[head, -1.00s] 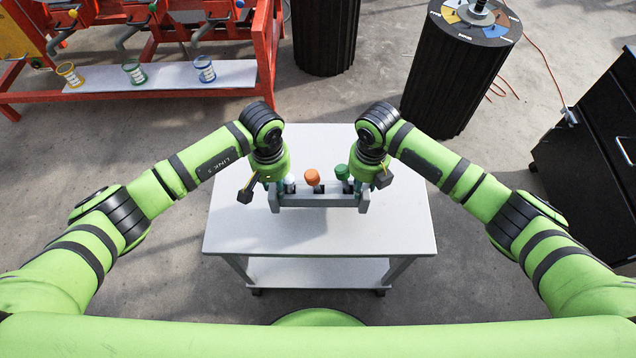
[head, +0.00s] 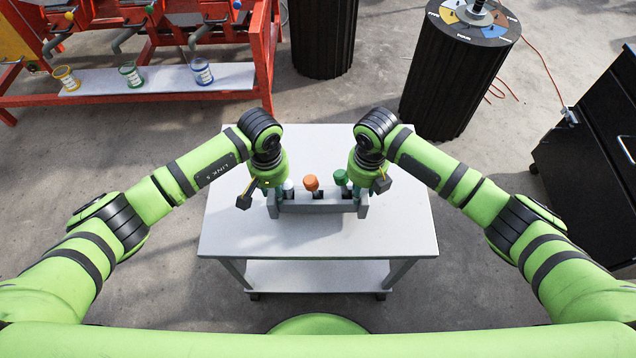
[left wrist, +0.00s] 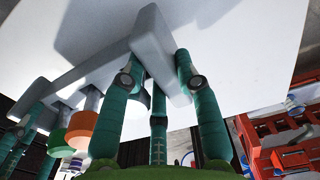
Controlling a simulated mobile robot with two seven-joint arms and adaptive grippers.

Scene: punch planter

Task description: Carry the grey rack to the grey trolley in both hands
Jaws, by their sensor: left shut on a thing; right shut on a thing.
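The grey rack (head: 318,207) is a long bar with upright end plates, over the middle of the pale grey trolley's top (head: 317,240). It holds a white-topped, an orange-topped (head: 311,183) and a green-topped piece. My left gripper (head: 272,200) is shut on the rack's left end. My right gripper (head: 362,200) is shut on its right end. In the left wrist view, my left gripper's teal fingers (left wrist: 165,95) straddle the rack's end plate (left wrist: 160,40), with the trolley top behind. I cannot tell whether the rack touches the top.
A red frame (head: 262,50) with a pale shelf and several small cups stands at back left. Two dark ribbed drums (head: 450,85) stand behind the trolley. A black cabinet (head: 590,170) is at the right. Bare trolley top lies in front of the rack.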

